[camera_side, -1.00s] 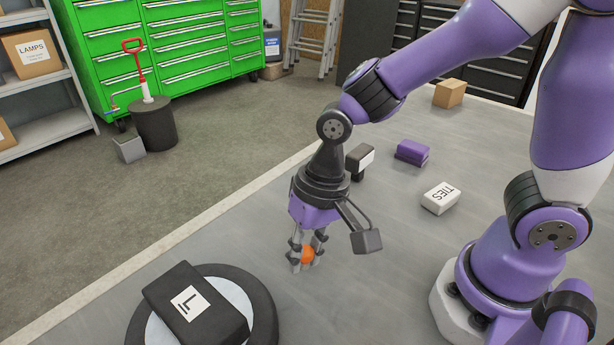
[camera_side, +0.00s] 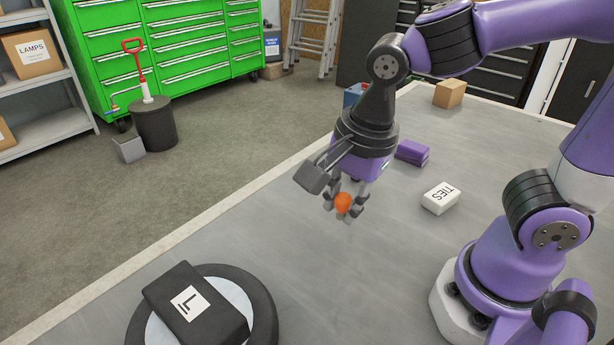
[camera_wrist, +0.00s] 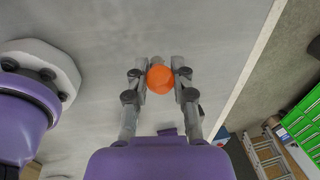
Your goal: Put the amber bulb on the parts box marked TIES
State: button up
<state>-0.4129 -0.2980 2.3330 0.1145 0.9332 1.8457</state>
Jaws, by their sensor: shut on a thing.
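The amber bulb (camera_side: 343,203) is a small orange ball held between the fingers of my gripper (camera_side: 345,208), above the grey table. In the wrist view the bulb (camera_wrist: 160,79) sits between the two fingertips of my gripper (camera_wrist: 160,84), with a small grey part at its far side. The parts box marked TIES (camera_side: 440,198) is a small white box lying on the table, to the right of my gripper and apart from it. The TIES box does not show in the wrist view.
A purple box (camera_side: 411,153) lies behind the TIES box, and a cardboard box (camera_side: 449,93) stands farther back. A black box marked L (camera_side: 195,305) rests on a round black-rimmed disc (camera_side: 264,315) at front left. A blue item (camera_side: 353,94) is partly hidden behind my arm.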

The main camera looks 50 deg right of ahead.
jog(key=d+r+m+g+h, duration=0.1)
jog(key=d+m, duration=0.9)
jog(key=m, duration=0.1)
jog(key=m+g, duration=0.1)
jog(key=m, duration=0.9)
send_over(444, 192)
jog(key=shift+h, duration=0.3)
jog(key=f, duration=0.5)
jog(key=shift+w+a+f, duration=0.1)
jog(key=shift+a+f, duration=0.2)
jog(key=shift+a, duration=0.1)
jog(key=shift+d+f, duration=0.15)
jog(key=shift+f, duration=1.95)
jog(key=shift+f, duration=0.2)
jog(key=o, duration=0.7)
jog(key=shift+o, duration=0.2)
